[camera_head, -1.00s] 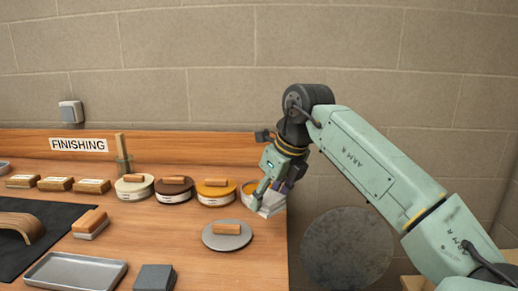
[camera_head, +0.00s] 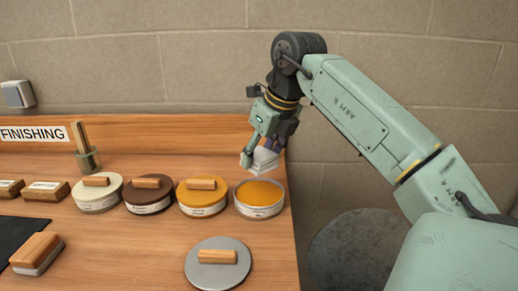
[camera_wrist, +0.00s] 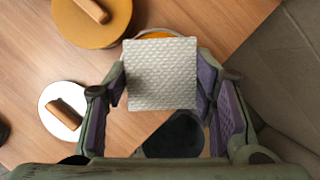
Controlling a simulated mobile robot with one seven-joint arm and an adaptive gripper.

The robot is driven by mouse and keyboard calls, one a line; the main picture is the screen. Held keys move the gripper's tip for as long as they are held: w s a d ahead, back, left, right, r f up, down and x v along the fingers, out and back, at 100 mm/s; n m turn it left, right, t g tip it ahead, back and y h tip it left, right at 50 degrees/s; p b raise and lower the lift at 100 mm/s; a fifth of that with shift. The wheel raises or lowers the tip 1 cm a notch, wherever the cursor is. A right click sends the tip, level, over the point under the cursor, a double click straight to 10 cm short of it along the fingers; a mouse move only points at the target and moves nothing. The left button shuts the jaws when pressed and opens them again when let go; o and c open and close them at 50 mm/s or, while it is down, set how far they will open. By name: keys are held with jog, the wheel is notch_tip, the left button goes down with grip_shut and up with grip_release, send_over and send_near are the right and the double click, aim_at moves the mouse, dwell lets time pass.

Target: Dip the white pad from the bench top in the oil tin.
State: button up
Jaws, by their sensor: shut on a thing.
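My gripper (camera_head: 260,155) is shut on the white pad (camera_head: 265,162), a pale block with a quilted face. The pad also shows between the fingers in the wrist view (camera_wrist: 162,75). The oil tin (camera_head: 260,213) is open and round with an amber surface, at the right end of the row. In the head view the pad appears just above the tin's back part, apparently clear of the oil. In the wrist view the pad covers most of the tin, with only its far rim and some amber (camera_wrist: 155,34) showing. The pad's underside is hidden.
Lidded cream (camera_head: 95,195), brown (camera_head: 149,197) and amber (camera_head: 202,198) tins stand left of the open tin. A grey lid with a wooden handle (camera_head: 218,263) lies in front. A brush jar (camera_head: 88,160) stands behind. The bench ends right of the tin.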

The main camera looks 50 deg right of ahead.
jog(key=shift+s+f+b, duration=0.1)
jog(key=shift+f+b, duration=0.55)
jog(key=shift+f, duration=0.15)
notch_tip(320, 180, down, 7)
jog(key=b, duration=0.5)
jog(key=shift+r, duration=0.1)
jog(key=shift+r, duration=0.15)
jog(key=shift+r+p, duration=1.2)
jog(key=shift+r, duration=0.2)
jog(key=shift+r+p, duration=1.9)
jog(key=shift+r, duration=0.6)
